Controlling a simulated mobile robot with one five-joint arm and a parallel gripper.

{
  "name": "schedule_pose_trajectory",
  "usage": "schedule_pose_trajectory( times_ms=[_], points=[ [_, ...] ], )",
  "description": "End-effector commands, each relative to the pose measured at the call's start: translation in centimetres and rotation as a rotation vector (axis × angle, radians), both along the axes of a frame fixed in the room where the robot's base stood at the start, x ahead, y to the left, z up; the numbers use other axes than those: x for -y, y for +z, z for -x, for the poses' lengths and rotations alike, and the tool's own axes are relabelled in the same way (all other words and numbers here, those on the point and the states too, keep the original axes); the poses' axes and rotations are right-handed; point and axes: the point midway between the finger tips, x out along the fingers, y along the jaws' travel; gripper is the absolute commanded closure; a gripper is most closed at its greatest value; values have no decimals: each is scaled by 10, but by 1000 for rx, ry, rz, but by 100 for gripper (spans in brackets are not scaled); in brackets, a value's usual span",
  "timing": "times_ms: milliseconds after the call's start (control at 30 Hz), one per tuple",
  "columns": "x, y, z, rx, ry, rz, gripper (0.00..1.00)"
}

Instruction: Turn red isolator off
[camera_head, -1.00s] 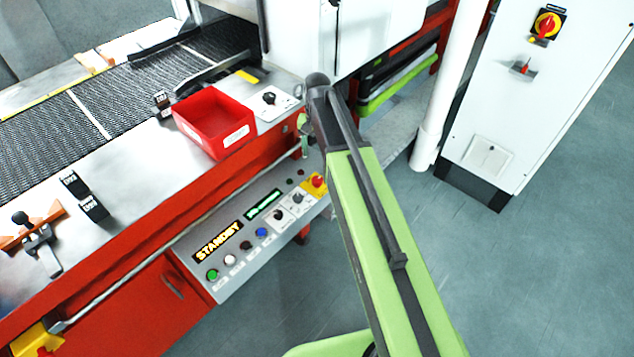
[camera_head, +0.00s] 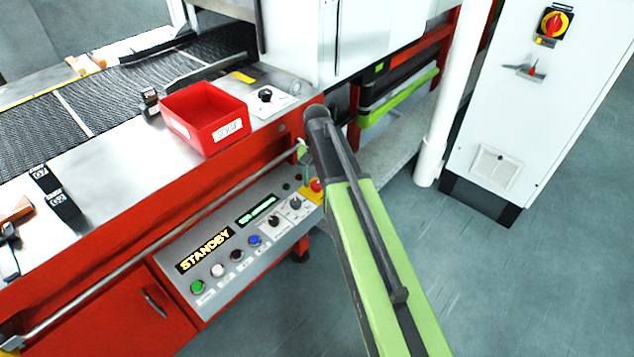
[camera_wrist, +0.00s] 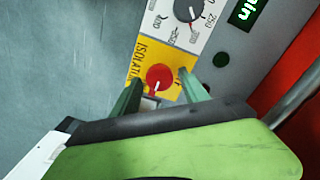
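The red isolator knob (camera_wrist: 159,77) sits on a yellow plate (camera_wrist: 150,52) with partly visible lettering reading "ISOLAT". A pale mark shows on the knob's lower part in the wrist view. In the head view the knob (camera_head: 316,185) is at the right end of the sloped control panel, partly beside my arm. My gripper (camera_wrist: 160,75) is open, with one green finger on each side of the knob. I cannot tell whether either finger touches it. In the head view my arm mostly hides the gripper.
The control panel (camera_head: 222,268) has several buttons and a "STANDBY" display. A rail (camera_head: 190,208) runs above it. A red bin (camera_head: 203,112) stands on the machine top. A white cabinet at right carries another red-and-yellow switch (camera_head: 556,23). The floor at right is clear.

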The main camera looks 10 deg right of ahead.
Motion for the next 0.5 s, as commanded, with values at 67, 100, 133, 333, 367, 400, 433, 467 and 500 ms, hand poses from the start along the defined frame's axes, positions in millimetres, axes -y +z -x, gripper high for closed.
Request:
schedule_pose_trajectory(
  times_ms=[67,100,133,333,367,400,433,467,500],
  points=[
    [0,0,0,0,0,0,60],
    [0,0,0,0,0,0,65],
    [0,0,0,0,0,0,69],
    [-1,0,0,0,1,0,95],
    [-1,0,0,0,1,0,99],
    [-1,0,0,0,1,0,100],
    [2,0,0,0,2,0,100],
    [1,0,0,0,2,0,100],
    [0,0,0,0,3,0,100]
  ],
)
